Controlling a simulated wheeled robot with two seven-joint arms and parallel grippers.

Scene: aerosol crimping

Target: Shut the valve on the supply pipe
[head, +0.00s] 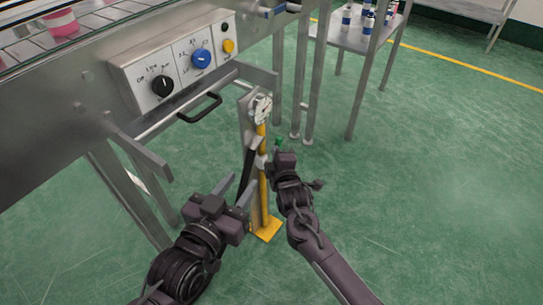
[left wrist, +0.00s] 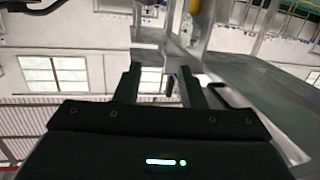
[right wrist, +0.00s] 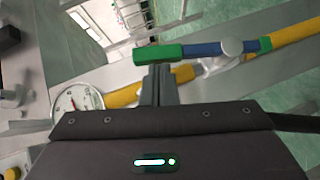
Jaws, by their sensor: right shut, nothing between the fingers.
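The yellow supply pipe (head: 263,190) stands upright on a yellow foot, with a round gauge (head: 261,108) near its top. In the right wrist view the valve lever (right wrist: 205,48) is blue with a green end (right wrist: 158,53) and a pale round pivot on the pipe (right wrist: 125,97). The lever lies at a slant to the pipe. My left gripper (head: 236,184) is open and empty, left of the pipe.
A control panel (head: 141,90) with knobs is on the conveyor's side above left. A black handle (head: 200,108) juts out near the pipe. Metal legs stand behind, and a table (head: 345,38) with cans is at the back. The green floor at right is clear.

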